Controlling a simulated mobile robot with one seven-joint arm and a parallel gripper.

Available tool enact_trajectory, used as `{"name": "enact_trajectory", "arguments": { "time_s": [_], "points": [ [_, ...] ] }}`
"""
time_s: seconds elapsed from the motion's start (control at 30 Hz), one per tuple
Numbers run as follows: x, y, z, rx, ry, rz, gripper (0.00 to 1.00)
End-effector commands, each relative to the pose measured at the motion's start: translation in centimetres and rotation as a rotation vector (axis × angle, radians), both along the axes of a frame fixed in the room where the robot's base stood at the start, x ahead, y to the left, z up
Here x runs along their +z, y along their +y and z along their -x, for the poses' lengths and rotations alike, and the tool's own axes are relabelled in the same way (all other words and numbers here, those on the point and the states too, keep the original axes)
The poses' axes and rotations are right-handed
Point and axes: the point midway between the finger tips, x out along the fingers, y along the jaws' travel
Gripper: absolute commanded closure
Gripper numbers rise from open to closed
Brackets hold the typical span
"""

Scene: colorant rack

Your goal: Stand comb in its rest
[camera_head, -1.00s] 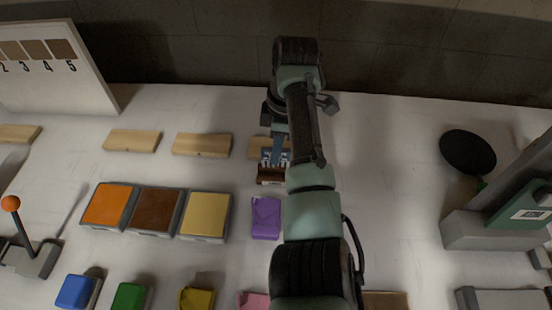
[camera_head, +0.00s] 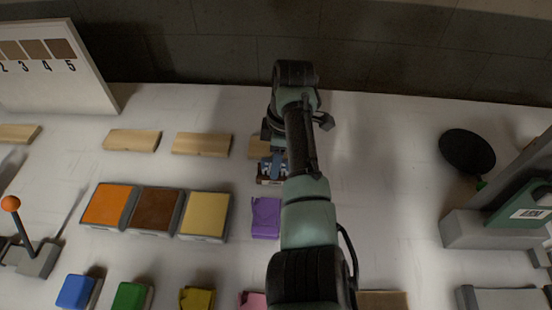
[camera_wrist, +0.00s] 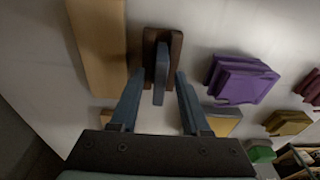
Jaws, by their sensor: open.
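The brown rest (camera_wrist: 176,50) is a small dark wooden block on the white table. A slim grey-blue piece, which looks like the comb (camera_wrist: 160,72), stands at the rest in the wrist view. I cannot tell whether its lower end is fully seated. My gripper (camera_wrist: 157,82) is open, with one finger on each side of the comb and visible gaps between. In the head view my gripper (camera_head: 272,165) is low over the rest (camera_head: 270,181), and my arm hides part of the area.
Wooden strips (camera_head: 201,144) lie behind and left of the rest. A purple block (camera_head: 266,217) lies in front of it. Orange, brown and yellow trays (camera_head: 206,214) stand at the left.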

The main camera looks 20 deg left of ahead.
Motion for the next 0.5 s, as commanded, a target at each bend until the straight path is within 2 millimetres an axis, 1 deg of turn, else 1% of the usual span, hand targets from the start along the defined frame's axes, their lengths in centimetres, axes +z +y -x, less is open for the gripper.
{"name": "enact_trajectory", "arguments": {
  "time_s": [0.13, 0.27, 0.37, 0.5],
  "points": [
    [0.2, 0.0, 0.0, 0.000, -0.001, 0.000, 0.53],
    [1.3, -0.1, -0.1, 0.001, -0.003, -0.001, 0.53],
    [3.1, -0.3, -0.2, -0.001, -0.005, -0.001, 0.53],
    [6.2, -0.7, -0.3, -0.002, -0.006, 0.000, 0.53]
  ]
}}
